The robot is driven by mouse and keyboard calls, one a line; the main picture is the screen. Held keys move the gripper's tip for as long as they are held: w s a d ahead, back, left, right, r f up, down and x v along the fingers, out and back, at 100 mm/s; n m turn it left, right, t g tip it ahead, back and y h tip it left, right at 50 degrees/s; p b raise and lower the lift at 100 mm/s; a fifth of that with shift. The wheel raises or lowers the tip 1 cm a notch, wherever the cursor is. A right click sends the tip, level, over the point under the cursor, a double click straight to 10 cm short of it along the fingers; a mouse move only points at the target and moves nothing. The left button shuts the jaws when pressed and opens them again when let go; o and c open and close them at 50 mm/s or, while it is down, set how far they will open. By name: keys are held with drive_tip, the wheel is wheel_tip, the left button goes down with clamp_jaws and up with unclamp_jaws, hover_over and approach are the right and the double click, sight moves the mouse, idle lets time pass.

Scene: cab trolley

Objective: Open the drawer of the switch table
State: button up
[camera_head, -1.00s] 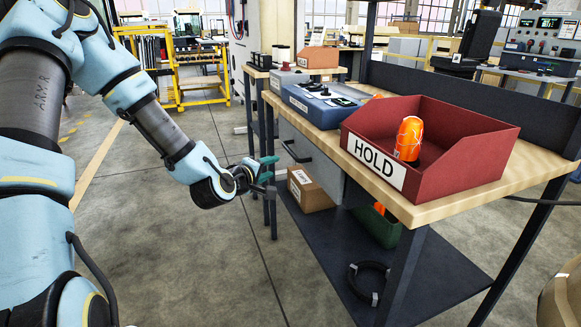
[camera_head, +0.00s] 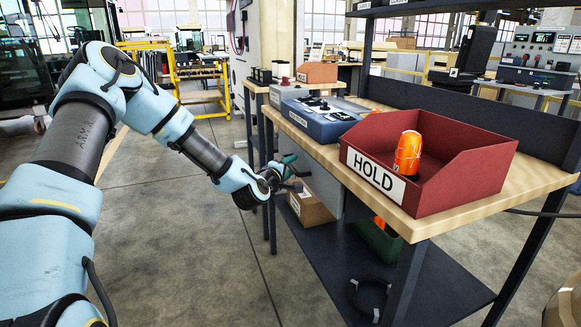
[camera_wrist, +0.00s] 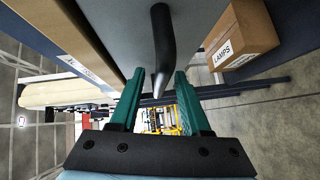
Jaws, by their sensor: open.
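The switch table (camera_head: 446,222) has a pale wooden top and dark legs. A grey drawer front (camera_head: 324,186) shows under it, and its grey face also shows in the wrist view (camera_wrist: 110,30). In the wrist view a black bar handle (camera_wrist: 161,40) stands out from that face. My gripper (camera_head: 289,167) is beside the drawer front, its two green fingers apart. In the wrist view my gripper (camera_wrist: 158,76) has the handle's near end between its fingertips, with gaps on both sides. In the head view my gripper largely hides the handle.
A LAMPS carton (camera_head: 312,206), a green bin (camera_head: 376,240) and a black coil (camera_head: 368,297) are on the lower shelf. The floor left of the table is clear.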

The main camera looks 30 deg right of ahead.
clamp_jaws()
idle(0.4)
idle(1.1)
